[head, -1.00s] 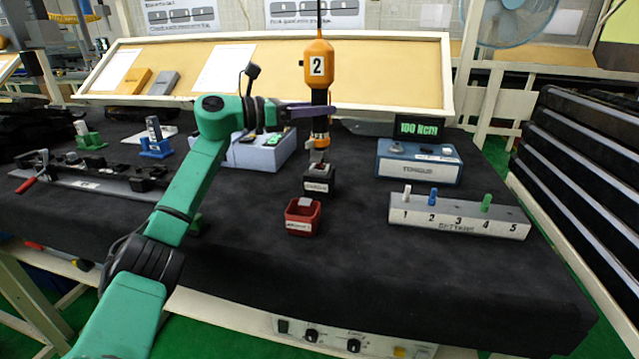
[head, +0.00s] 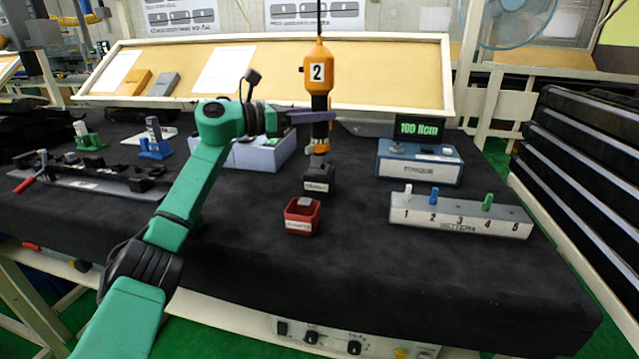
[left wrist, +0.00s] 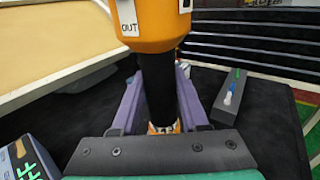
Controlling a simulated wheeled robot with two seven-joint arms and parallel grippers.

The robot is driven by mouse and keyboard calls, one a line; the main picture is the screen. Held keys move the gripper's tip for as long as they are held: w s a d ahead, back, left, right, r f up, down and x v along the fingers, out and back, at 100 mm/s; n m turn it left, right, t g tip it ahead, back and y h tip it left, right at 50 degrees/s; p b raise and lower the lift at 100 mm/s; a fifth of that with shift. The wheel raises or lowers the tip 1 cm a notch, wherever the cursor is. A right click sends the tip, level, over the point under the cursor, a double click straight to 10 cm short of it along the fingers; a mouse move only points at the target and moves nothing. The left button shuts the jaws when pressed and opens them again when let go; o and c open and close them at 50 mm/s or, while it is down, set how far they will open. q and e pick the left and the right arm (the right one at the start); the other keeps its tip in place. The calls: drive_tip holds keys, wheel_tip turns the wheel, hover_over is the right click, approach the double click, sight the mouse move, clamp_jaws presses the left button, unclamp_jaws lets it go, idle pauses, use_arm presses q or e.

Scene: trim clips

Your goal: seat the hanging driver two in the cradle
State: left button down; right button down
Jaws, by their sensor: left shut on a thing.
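The orange driver (head: 318,68) marked 2 hangs upright from a cord in the head view. Its black grip and orange lower end reach down to the small black cradle (head: 318,184). The driver's tip meets the cradle's top; how deep it sits is hard to tell. My left gripper (head: 322,117) is shut on the driver's black middle part. In the left wrist view the driver (left wrist: 158,85) stands between the two purple fingers, its orange head marked OUT near the camera. My right gripper is not in view.
A red bin (head: 302,216) stands just in front of the cradle. A blue torque box (head: 418,162) and a grey numbered bit rack (head: 460,214) stand to the right. A grey-blue box (head: 262,152) is behind my left arm. The mat between cradle and rack is clear.

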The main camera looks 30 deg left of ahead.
sight(319, 81)
use_arm(q)
drive_tip(key=shift+f, duration=0.4)
idle(0.8)
wheel_tip(319, 81, up, 7)
drive_tip(key=p, duration=0.7)
drive_tip(key=shift+r, duration=0.3)
